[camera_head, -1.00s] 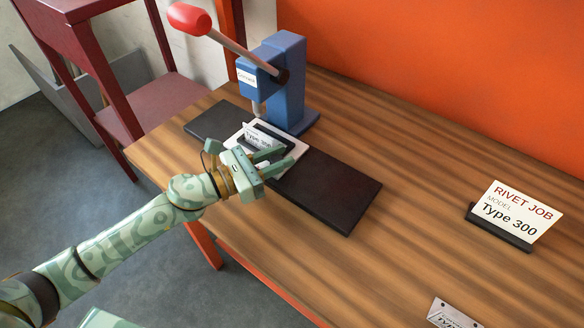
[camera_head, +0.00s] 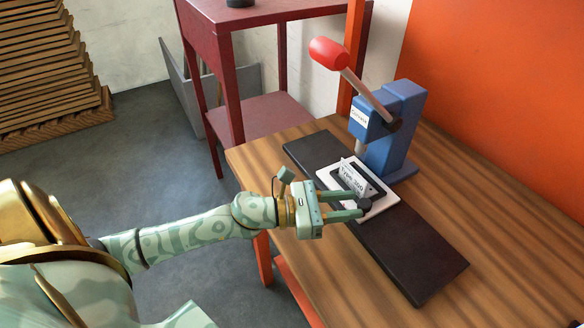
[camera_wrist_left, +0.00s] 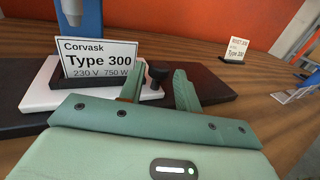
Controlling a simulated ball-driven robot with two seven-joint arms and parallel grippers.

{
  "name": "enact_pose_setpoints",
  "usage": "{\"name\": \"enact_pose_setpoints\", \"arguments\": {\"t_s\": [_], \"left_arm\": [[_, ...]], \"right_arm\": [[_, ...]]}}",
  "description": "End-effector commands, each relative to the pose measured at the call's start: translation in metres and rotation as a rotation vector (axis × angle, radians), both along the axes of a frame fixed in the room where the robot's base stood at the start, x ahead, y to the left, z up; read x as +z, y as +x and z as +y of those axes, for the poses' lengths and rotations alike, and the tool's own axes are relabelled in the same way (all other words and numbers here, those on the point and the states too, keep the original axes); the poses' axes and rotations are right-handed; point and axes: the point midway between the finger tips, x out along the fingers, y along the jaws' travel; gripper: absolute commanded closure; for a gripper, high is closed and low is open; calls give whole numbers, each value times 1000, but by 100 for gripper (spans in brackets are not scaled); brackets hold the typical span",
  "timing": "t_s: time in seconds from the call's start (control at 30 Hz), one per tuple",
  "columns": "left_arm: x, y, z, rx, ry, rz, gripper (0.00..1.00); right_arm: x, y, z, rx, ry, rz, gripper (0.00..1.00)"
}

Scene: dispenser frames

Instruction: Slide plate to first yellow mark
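The white plate (camera_head: 381,205) lies on a long black rail (camera_head: 415,262), below the blue press. It carries a dark holder with an upright "Corvask Type 300" card (camera_head: 353,178). A black knob (camera_wrist_left: 158,72) stands at the plate's near right side. My left gripper (camera_head: 362,204) is open at the plate's front edge. In the left wrist view, its two fingers point toward the plate with the knob between them, gaps showing on both sides. Whether either finger touches the knob cannot be told. No yellow mark shows. My right gripper is not in view.
The blue press (camera_head: 396,130) with its red-knobbed lever (camera_head: 328,53) stands behind the rail. In the wrist view, a "Type 300" sign (camera_wrist_left: 236,50) stands farther off. A dark red stand (camera_head: 262,120) is at the back left.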

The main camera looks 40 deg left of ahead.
Motion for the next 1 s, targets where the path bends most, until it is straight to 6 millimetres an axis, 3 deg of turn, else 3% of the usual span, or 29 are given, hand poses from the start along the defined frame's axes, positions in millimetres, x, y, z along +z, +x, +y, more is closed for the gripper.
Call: {"name": "enact_pose_setpoints", "arguments": {"t_s": [0.2,0.43,0.6,1.0], "left_arm": [[-3,-44,42,1,1,8,67],[-1,-76,74,1,0,4,67],[0,-85,84,0,1,1,67],[-1,-86,85,0,1,1,67]], "right_arm": [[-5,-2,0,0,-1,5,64],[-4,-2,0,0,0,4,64],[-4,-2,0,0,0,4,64],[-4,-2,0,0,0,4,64]]}}
